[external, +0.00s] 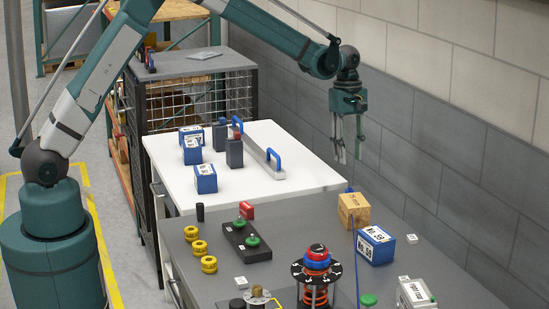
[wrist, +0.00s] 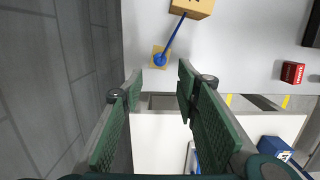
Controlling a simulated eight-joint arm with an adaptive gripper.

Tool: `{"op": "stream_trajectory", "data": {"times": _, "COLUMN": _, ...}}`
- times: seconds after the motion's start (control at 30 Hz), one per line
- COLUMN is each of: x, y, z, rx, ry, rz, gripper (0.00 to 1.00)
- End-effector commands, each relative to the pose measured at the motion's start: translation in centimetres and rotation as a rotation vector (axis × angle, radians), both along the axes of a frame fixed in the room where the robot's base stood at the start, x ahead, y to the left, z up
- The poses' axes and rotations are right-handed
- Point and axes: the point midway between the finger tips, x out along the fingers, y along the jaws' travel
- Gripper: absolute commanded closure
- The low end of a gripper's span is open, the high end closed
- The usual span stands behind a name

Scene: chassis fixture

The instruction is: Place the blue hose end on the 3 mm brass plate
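The blue hose end (wrist: 160,60) is a round blue tip lying over a small brass plate (wrist: 153,64) near the grey table's edge in the wrist view. I cannot tell whether it touches the plate. The thin blue hose (wrist: 175,32) runs from it toward the wooden block (wrist: 190,7). In the external view the blue end (external: 349,190) shows just behind the block (external: 352,210); the plate is hidden there.
A blue-white box (external: 375,246) stands right of the block. A red-blue knob on a dial (external: 317,260) stands at the front. The white table (external: 240,165) holds several blue boxes and a blue-handled bar (external: 258,150). The brick wall (external: 430,130) is close behind.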

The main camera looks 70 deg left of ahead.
Motion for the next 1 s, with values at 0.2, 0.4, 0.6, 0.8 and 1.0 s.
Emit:
{"op": "stream_trajectory", "data": {"times": 0.2, "x": -0.4, "y": -0.1, "z": 0.7, "rx": 0.002, "ry": -0.008, "rz": -0.015, "gripper": 0.69}}
{"op": "stream_trajectory", "data": {"times": 0.4, "x": -1.8, "y": -0.6, "z": 3.0, "rx": 0.010, "ry": -0.035, "rz": -0.066, "gripper": 0.69}}
{"op": "stream_trajectory", "data": {"times": 0.6, "x": -4.3, "y": -1.2, "z": 6.5, "rx": 0.024, "ry": -0.079, "rz": -0.152, "gripper": 0.69}}
{"op": "stream_trajectory", "data": {"times": 0.8, "x": -7.2, "y": -2.0, "z": 9.8, "rx": 0.042, "ry": -0.125, "rz": -0.247, "gripper": 0.69}}
{"op": "stream_trajectory", "data": {"times": 1.0, "x": -10.2, "y": -2.7, "z": 12.9, "rx": 0.064, "ry": -0.172, "rz": -0.341, "gripper": 0.69}}
